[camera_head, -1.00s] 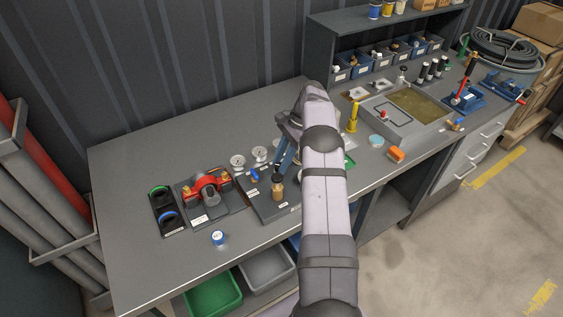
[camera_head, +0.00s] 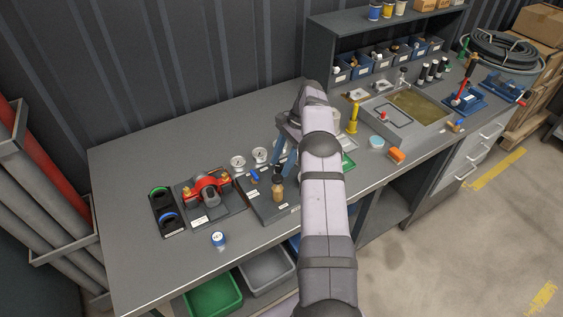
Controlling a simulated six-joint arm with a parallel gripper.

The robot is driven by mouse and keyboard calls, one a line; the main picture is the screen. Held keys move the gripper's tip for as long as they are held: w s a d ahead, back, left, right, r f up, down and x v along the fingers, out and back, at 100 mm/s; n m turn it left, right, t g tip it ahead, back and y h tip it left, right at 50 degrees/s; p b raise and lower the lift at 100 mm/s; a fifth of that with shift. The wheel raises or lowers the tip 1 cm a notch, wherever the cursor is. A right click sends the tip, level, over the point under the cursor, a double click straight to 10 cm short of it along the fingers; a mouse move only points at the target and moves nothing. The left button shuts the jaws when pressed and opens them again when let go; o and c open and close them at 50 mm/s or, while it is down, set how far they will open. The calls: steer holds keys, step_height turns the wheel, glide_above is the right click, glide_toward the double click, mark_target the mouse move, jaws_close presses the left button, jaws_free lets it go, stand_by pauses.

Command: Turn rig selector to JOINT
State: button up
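A dark grey rig plate (camera_head: 270,208) lies on the bench, with two white round gauges (camera_head: 238,162) at its back edge. A small blue part (camera_head: 252,176) and an upright tan, brass-coloured piece (camera_head: 278,192) are on the plate. Labels are on the plate, but their words are too small to read, so I cannot tell which part is the rig selector or where it points. My gripper (camera_head: 279,174) reaches down over the plate's right part, just above or at the tan piece. Whether they touch is unclear. My arm hides the plate's right side and part of the gripper.
A red and brass pump part (camera_head: 207,188) sits left of the plate, beside a black holder with green and blue rings (camera_head: 167,212). A small blue-and-white jar (camera_head: 218,239) stands in front. A yellow upright tool (camera_head: 353,118) and a shallow tank (camera_head: 447,112) are to the right.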

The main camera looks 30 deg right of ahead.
mark_target(281, 165)
steer(key=shift+r+b, duration=0.4)
steer(key=shift+r, duration=0.3)
step_height(281, 165, up, 9)
steer(key=shift+f, duration=0.15)
stand_by(0.3)
